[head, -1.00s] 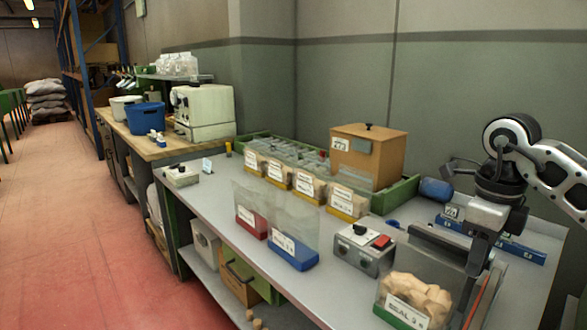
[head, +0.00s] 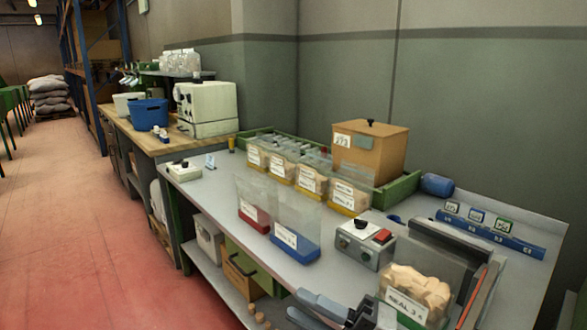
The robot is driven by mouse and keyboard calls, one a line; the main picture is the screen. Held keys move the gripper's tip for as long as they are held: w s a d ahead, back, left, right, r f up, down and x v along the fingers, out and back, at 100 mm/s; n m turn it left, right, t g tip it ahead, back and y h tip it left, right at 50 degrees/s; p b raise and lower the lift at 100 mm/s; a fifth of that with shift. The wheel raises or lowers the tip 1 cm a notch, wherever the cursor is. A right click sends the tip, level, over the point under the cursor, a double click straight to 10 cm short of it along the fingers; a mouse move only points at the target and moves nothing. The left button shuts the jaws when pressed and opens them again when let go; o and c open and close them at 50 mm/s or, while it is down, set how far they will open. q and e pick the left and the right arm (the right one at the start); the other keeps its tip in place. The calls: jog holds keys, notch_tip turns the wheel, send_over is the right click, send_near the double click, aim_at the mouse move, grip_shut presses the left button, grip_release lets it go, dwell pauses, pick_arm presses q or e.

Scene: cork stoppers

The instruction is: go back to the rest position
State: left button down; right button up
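My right gripper (head: 296,302) shows at the bottom edge of the head view, low in front of the bench's front edge. Its two dark fingers point left and stand apart, with nothing seen between them. Its body is partly cut off by the frame. My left gripper is out of view.
The grey bench (head: 222,188) carries a control box (head: 362,246), a blue-based clear bin (head: 296,244), a red-based one (head: 253,216), several labelled cork bags and a brown box (head: 368,152). A blue label rack (head: 490,235) lies at right. Red floor (head: 90,240) is clear at left.

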jog(key=s+d+f+m+t+h, duration=0.2)
jog(key=d+f+m+h, duration=0.3)
jog(key=f+m+h, duration=0.3)
jog(key=s+d+f+m+t+h, duration=0.3)
jog(key=s+d+f+m+h, duration=0.2)
jog(key=f+m, duration=0.9)
jog(key=d+m+h, duration=0.1)
jog(key=m+h, duration=0.2)
jog(key=shift+d+m+h, duration=0.2)
jog(key=shift+m+h, duration=0.1)
jog(key=s+f+g, duration=0.1)
jog(key=s, duration=0.1)
jog(key=s+f+m, duration=0.1)
jog(key=f, duration=0.1)
jog(key=s+d+f+m+g, duration=0.1)
jog(key=s, duration=0.1)
jog(key=shift+s+f+g+h, duration=0.3)
jog(key=shift+s+h, duration=0.05)
jog(key=shift+h, duration=0.05)
grip_shut()
